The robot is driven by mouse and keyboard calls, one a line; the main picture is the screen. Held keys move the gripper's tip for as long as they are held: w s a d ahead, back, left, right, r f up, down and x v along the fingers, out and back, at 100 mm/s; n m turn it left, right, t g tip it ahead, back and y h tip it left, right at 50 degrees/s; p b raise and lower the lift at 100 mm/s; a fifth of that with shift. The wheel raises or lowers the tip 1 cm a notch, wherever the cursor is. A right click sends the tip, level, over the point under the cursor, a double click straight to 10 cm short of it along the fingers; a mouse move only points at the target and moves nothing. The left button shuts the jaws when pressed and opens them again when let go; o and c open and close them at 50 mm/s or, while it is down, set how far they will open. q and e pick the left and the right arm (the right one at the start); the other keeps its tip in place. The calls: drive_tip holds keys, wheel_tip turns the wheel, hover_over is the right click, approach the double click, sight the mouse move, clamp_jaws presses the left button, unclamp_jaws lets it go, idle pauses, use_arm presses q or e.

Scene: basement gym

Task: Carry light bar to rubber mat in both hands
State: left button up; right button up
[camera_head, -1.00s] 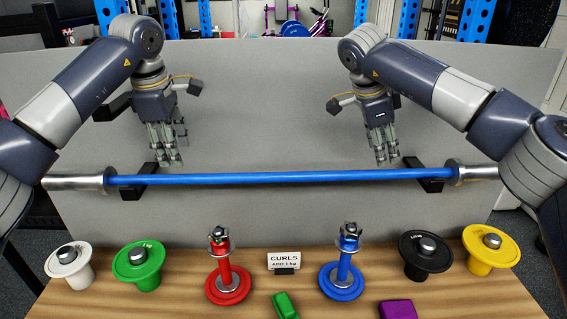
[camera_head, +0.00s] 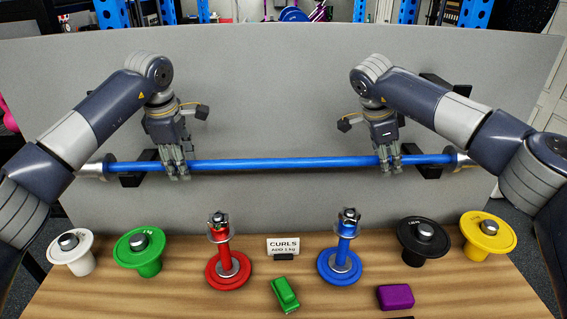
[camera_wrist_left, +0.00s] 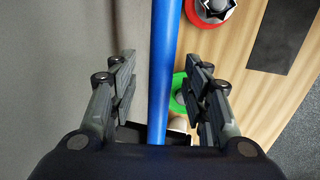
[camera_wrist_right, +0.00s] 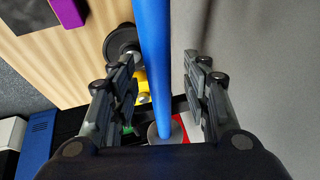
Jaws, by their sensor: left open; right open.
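The light bar (camera_head: 290,164) is a long blue bar with silver ends, resting level on black holders at the grey panel. My left gripper (camera_head: 178,174) is open at the bar's left part; its fingers stand on either side of the bar in the left wrist view (camera_wrist_left: 160,70). My right gripper (camera_head: 390,170) is open at the bar's right part, fingers on either side in the right wrist view (camera_wrist_right: 153,60). Neither is closed on it. A dark flat patch (camera_wrist_left: 284,36) on the wooden top may be the rubber mat; the head view barely shows it.
The wooden top (camera_head: 190,290) below holds white (camera_head: 72,250), green (camera_head: 140,251), black (camera_head: 424,240) and yellow (camera_head: 488,236) weights. Red (camera_head: 228,268) and blue (camera_head: 340,266) stands flank a CURLS sign (camera_head: 283,246). Green (camera_head: 286,294) and purple (camera_head: 396,297) blocks lie in front.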

use_arm(q)
drive_tip(key=shift+x, duration=0.8)
use_arm(e)
drive_tip(key=shift+x, duration=0.8)
use_arm(q)
clamp_jaws()
use_arm(e)
clamp_jaws()
